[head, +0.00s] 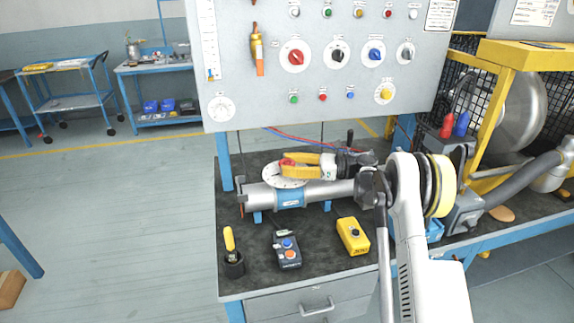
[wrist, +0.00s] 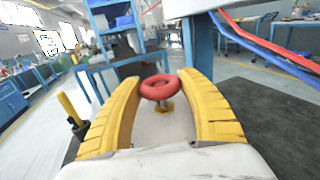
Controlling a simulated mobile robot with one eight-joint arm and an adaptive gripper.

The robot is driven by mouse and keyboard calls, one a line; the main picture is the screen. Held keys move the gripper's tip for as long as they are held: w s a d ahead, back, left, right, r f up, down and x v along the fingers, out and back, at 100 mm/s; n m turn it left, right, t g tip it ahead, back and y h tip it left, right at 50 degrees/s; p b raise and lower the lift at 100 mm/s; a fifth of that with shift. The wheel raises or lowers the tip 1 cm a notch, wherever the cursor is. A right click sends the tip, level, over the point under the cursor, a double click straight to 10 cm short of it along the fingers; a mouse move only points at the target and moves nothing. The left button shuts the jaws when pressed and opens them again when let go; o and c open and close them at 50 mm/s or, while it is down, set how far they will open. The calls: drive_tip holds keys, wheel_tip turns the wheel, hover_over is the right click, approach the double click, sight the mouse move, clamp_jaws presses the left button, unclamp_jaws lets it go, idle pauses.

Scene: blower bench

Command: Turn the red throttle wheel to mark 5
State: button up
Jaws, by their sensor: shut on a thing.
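The red throttle wheel (wrist: 160,88) is between the two yellow fingers of my gripper (wrist: 159,80) in the wrist view, near their tips. In the head view the wheel (head: 287,162) shows at the end of my gripper (head: 293,166), mostly covered by the fingers. My gripper reaches in from the right, lying nearly level, and is shut on the wheel. A round white dial plate (head: 272,180) with dark marks lies under the wheel, on top of a silver pipe (head: 328,190). The marks are too small to read, and my gripper hides part of the plate.
A grey panel (head: 325,85) with knobs stands behind. On the dark bench top (head: 325,262) are a yellow button box (head: 353,236), a grey control box (head: 286,250) and a yellow-handled tool in a black holder (head: 233,265). Red and blue cables run behind the pipe.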

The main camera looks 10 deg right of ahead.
drive_tip(key=o, duration=1.2)
drive_tip(key=shift+d, duration=0.1)
drive_tip(key=v, duration=1.1)
drive_tip(key=shift+s+d+r, duration=0.1)
drive_tip(key=shift+s+d, duration=0.05)
drive_tip(key=shift+d, duration=0.25)
